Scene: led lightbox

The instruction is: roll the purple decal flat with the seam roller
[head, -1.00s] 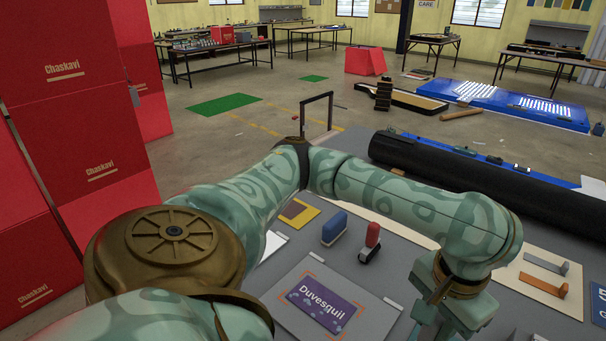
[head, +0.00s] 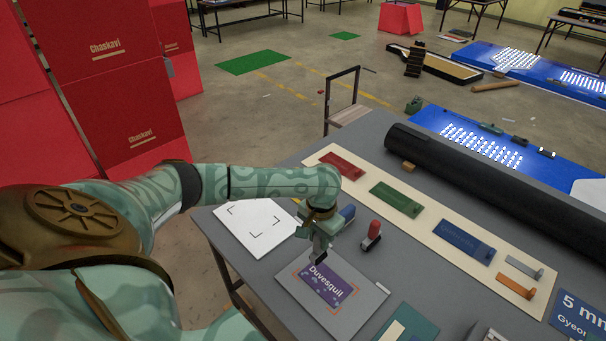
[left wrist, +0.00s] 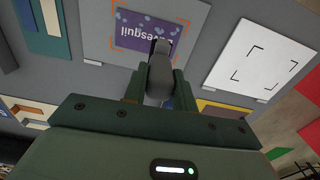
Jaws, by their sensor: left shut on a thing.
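The purple decal (head: 330,284), lettered "Duvesquil", lies on a light grey panel (head: 372,298) inside orange corner marks. In the left wrist view the decal (left wrist: 133,32) is at the top, partly covered by the tool. My left gripper (head: 320,243) is over the decal's far left end, pointing down. It is shut on a grey tool that looks like the seam roller (left wrist: 161,74), whose dark end overlaps the decal in that view. Whether it touches the decal I cannot tell. My right gripper is not in view.
A white sheet with corner marks (head: 255,226) lies to the left. A cream board (head: 420,235) with colored samples and a long black roll (head: 480,185) lie beyond.

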